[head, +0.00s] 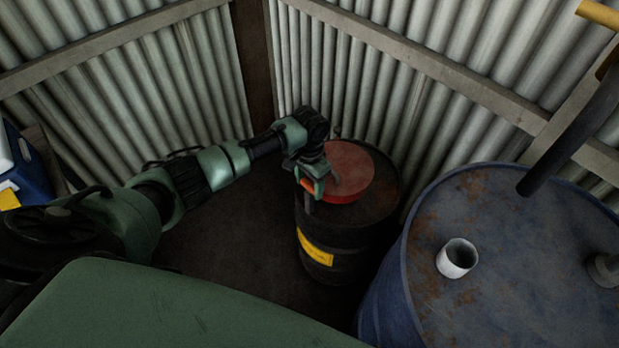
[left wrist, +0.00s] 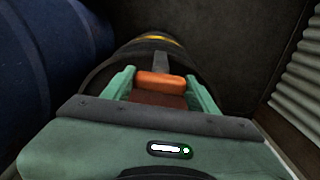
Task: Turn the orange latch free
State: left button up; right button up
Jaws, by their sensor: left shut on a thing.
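The orange latch (left wrist: 160,83) sits between the two green fingers of my left gripper (left wrist: 162,90) in the left wrist view. My left gripper (head: 314,181) is shut on the latch at the near left rim of the black drum (head: 340,235). In the head view a small piece of the latch (head: 307,186) shows beside the fingers. A red round lid (head: 352,172) lies on top of the drum. A grey strip runs from the latch down the drum's side in the wrist view. My right gripper is not in view.
A large rusty blue drum (head: 520,250) with a white cup-like pipe (head: 457,258) on its top stands close at the right. Corrugated walls (head: 390,80) meet behind the black drum. A blue box (head: 25,165) is at the far left. Dark floor lies left of the drum.

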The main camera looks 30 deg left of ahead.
aim_at(310, 184)
pick_arm(q)
jog(key=shift+w, duration=0.1)
jog(key=o, duration=1.4)
jog(key=shift+c, duration=0.2)
jog(key=shift+r, duration=3.95)
